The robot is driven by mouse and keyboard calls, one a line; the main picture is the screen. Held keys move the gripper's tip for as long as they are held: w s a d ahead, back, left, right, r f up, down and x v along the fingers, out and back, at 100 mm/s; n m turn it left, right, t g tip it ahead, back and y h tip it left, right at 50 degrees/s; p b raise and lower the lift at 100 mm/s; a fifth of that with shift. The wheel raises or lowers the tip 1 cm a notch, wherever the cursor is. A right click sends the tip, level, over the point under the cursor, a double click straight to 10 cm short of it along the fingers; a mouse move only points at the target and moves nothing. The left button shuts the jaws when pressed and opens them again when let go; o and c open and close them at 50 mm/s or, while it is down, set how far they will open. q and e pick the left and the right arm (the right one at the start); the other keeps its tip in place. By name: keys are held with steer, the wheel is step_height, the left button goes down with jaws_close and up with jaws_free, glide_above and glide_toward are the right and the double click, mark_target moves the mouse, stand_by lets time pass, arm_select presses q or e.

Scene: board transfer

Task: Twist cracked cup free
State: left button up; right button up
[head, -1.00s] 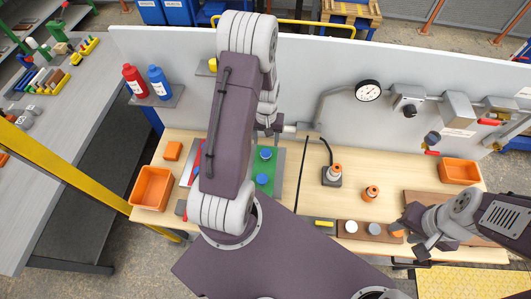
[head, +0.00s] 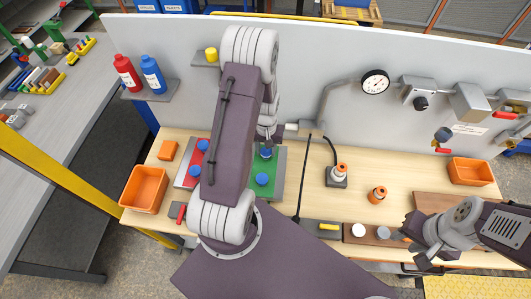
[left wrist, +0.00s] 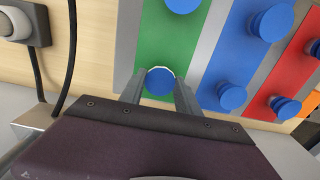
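A board with a red strip (head: 184,180), a blue strip (left wrist: 238,50) and a green strip (head: 273,186) carries several blue cups. The blue strip is hidden by my left arm in the head view. My left gripper (left wrist: 160,82) is at the green strip, with its fingers apart on either side of one blue cup (left wrist: 160,84). A pale rim shows at that cup's far edge; I see no clear crack. Finger contact is not clear. Another blue cup (head: 262,179) sits on the green strip. My right gripper (head: 418,238) is at the lower right, its fingers unclear.
An orange bin (head: 146,188) stands left of the board, another orange bin (head: 470,171) at the far right. A black cable (head: 304,180) runs right of the board. A grey back panel (head: 310,75) rises behind.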

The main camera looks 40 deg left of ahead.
arm_select(q)
steer(key=shift+c, duration=0.7)
steer(key=shift+r+n, duration=0.1)
steer(key=shift+n, duration=0.9)
steer(key=shift+w+n, duration=0.1)
steer(key=shift+n, duration=1.1)
steer(key=shift+n+p, duration=0.4)
steer(key=shift+n, duration=0.3)
steer(key=n, duration=0.2)
steer(key=shift+n, duration=0.4)
